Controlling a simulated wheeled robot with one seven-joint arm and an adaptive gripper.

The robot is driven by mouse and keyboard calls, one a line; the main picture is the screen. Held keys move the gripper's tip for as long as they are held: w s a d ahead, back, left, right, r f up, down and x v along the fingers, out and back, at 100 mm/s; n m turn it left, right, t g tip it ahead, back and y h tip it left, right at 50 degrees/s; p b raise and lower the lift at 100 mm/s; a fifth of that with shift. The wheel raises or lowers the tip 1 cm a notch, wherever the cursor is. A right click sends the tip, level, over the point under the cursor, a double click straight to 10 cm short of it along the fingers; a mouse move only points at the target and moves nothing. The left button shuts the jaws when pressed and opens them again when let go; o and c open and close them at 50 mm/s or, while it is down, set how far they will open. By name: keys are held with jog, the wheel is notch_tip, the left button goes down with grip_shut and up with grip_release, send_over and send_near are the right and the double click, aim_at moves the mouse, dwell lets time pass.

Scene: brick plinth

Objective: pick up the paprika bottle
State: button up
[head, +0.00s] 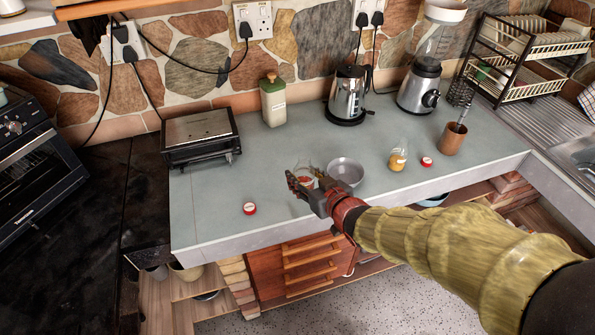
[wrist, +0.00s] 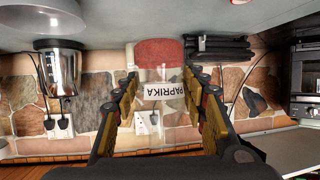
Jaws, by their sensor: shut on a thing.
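The paprika bottle (wrist: 160,92) is clear, with red powder at its base and a label reading PAPRIKA. In the wrist view, which is upside down, it sits between the two fingers of my gripper (wrist: 162,80). In the head view the bottle (head: 305,168) is partly hidden behind my gripper (head: 303,183), near the middle of the counter. My gripper is shut on the bottle from its sides. The bottle looks about upright and has no cap on. I cannot tell whether its base touches the counter.
A grey bowl (head: 346,170) stands close right of my gripper. A red cap (head: 249,208) lies to the left. A yellow spice bottle (head: 398,157), another red cap (head: 426,161) and a copper cup (head: 453,138) are to the right. A kettle (head: 348,95) and toaster (head: 200,137) stand behind.

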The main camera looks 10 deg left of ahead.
aim_at(312, 179)
jog(key=shift+w+p+v, duration=0.2)
jog(key=shift+p+v, duration=0.8)
jog(key=shift+v, duration=2.35)
